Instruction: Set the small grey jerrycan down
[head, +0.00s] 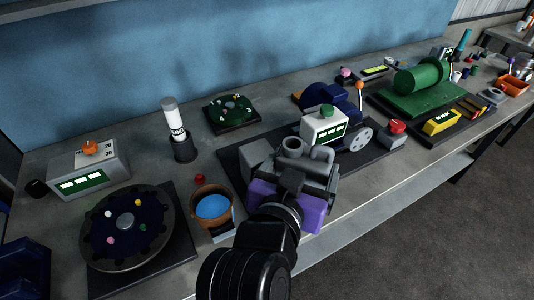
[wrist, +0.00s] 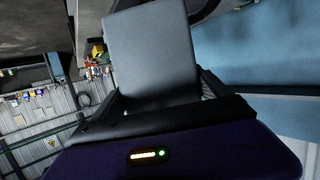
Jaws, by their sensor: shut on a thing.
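The small grey jerrycan (head: 318,171) is in my gripper (head: 290,182) in the head view, with a round spout and a curved handle on top. In the wrist view, a flat grey face of the jerrycan (wrist: 152,52) fills the space between the two dark fingers of my gripper (wrist: 156,92). The gripper is shut on it. The purple gripper body and my black arm cover part of the jerrycan and the area under it. I cannot tell whether its base touches anything.
Below and behind lies a dark mat (head: 232,166) with a white-fronted box (head: 324,127) and blue motor. A brown bowl with blue contents (head: 212,207) stands left, by a round dark carousel (head: 127,243). The bench's front strip (head: 365,200) is clear.

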